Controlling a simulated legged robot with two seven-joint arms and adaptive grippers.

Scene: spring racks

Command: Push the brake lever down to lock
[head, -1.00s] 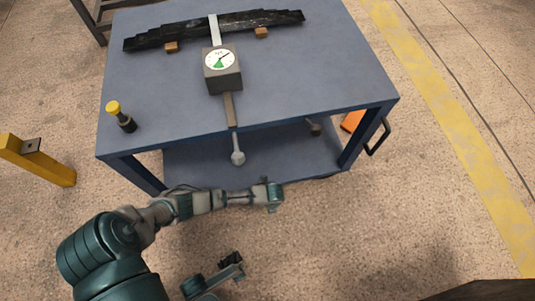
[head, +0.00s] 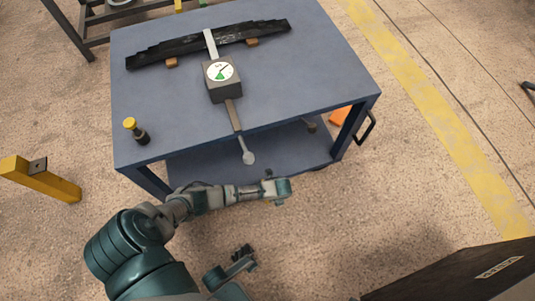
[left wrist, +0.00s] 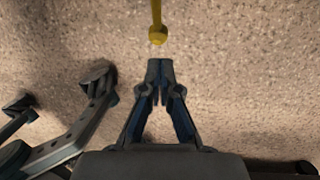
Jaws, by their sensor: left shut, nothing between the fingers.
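A yellow bar with a rounded knob (left wrist: 157,35) comes in from the top of the left wrist view, and I cannot tell whether it is the brake lever. My left gripper (left wrist: 159,68) is shut and empty, its tips pointing at the knob with a small gap in the picture. In the head view my left arm reaches right in front of the table, and its fingers are hard to make out. My right gripper (head: 243,256) shows small near the bottom, its fingers apart. A grey rod with a round end (head: 248,157) sticks out past the table's front edge.
The blue table (head: 300,80) carries a black leaf spring (head: 160,52), a gauge box (head: 222,80) and a yellow-topped cylinder (head: 131,125). A dark labelled panel (head: 470,275) fills the lower right. Floor between is clear.

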